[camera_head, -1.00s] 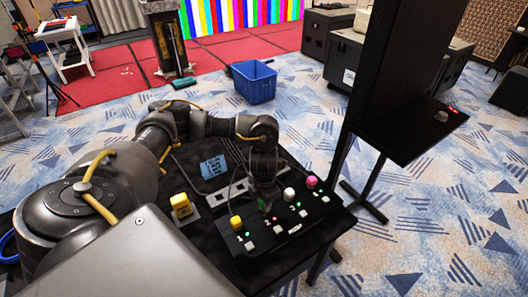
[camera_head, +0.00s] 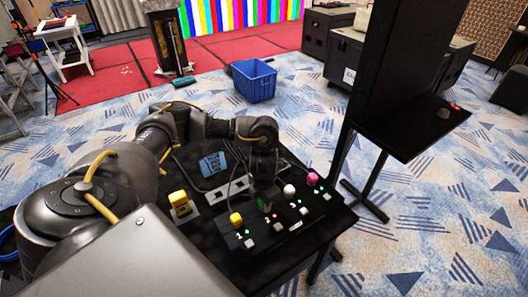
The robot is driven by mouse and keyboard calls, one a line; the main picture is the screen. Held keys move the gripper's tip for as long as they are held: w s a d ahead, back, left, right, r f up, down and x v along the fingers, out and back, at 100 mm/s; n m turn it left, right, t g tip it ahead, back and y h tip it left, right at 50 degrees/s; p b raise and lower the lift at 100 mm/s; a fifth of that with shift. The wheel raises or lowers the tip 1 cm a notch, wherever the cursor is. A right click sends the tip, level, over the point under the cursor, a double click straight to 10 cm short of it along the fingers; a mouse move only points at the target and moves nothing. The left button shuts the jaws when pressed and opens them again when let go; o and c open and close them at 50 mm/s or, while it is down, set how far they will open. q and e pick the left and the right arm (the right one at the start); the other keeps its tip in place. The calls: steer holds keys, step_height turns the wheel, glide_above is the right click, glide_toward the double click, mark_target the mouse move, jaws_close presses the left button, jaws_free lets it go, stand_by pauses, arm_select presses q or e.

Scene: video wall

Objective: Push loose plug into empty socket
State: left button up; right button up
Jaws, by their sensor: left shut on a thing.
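A black socket panel (camera_head: 262,246) lies on the black table below my left gripper (camera_head: 265,203). My left gripper points down over the panel, shut on a small green plug (camera_head: 266,208) whose lower end is at the panel, between the yellow and white plugs. I cannot tell how deep it sits. A yellow plug (camera_head: 236,219), a white plug (camera_head: 289,190) and a pink plug (camera_head: 312,179) stand in the row beside it. The socket under the green plug is hidden. My right gripper is out of view.
A larger yellow block (camera_head: 179,202) stands on the table left of the panel. A blue note (camera_head: 213,164) lies behind it. A tall black screen stand (camera_head: 380,95) rises at the right. A blue bin (camera_head: 254,82) sits on the carpet beyond the table.

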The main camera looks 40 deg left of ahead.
arm_select(q)
steer(key=shift+f+b, duration=0.3)
steer(key=shift+f, duration=0.1)
steer(key=o, duration=1.6)
steer(key=shift+r, duration=0.15)
step_height(320, 180, up, 7)
steer(key=p, duration=0.7)
